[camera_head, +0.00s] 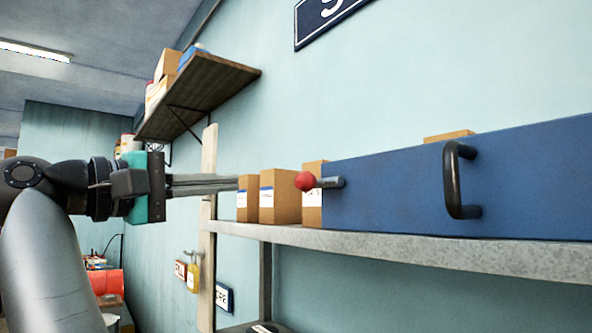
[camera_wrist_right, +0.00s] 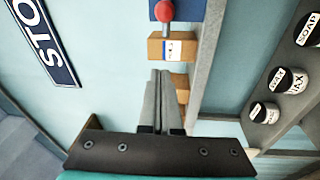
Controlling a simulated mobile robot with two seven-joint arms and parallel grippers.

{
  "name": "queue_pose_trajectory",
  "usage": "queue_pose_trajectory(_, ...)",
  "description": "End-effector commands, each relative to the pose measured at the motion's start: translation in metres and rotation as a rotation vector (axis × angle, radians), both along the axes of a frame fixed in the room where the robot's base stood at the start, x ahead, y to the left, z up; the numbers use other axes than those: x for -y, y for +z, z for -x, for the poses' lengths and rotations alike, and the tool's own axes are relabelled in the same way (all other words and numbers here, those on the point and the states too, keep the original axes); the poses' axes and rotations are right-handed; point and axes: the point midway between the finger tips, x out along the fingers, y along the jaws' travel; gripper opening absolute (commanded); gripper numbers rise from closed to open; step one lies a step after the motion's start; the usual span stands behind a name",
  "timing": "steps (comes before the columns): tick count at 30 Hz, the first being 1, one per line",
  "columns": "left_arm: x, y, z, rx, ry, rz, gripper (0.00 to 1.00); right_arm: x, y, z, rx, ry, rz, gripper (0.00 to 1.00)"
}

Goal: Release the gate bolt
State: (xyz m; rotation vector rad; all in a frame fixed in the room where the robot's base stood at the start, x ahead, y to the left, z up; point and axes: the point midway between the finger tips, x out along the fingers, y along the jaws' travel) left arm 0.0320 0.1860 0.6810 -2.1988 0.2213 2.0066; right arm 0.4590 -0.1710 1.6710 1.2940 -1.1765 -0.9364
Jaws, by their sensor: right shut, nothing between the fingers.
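The gate bolt shows as a short grey rod (camera_head: 331,182) with a red ball knob (camera_head: 305,181), at the left end of a blue gate panel (camera_head: 390,185). A black handle (camera_head: 460,180) is fixed on the panel. In the right wrist view the red knob (camera_wrist_right: 164,10) is at the top edge, beyond my fingertips. My right gripper (camera_head: 236,183) is shut and empty, its long fingers pointing toward the knob. Its tips (camera_wrist_right: 160,74) appear apart from the knob, with a gap between. My left gripper is not in view.
The panel stands along a grey shelf (camera_head: 420,246). Cardboard boxes (camera_head: 280,196) stand on the shelf left of the panel, near my fingers. A wooden wall shelf (camera_head: 205,95) with boxes is above. Dark-lidded jars (camera_wrist_right: 265,112) show in the right wrist view.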

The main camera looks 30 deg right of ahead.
Motion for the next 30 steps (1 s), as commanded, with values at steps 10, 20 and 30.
queue_pose_trajectory(10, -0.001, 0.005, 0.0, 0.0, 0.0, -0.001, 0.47, 0.012, 0.011, 0.006, 0.085, 0.025, -0.074, 0.0)
queue_pose_trajectory(20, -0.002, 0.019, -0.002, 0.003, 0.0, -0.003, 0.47, 0.08, 0.017, -0.007, 0.084, 0.018, -0.068, 0.0)
queue_pose_trajectory(30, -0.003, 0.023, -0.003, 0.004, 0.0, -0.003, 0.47, 0.092, 0.011, 0.013, 0.083, 0.023, -0.068, 0.0)
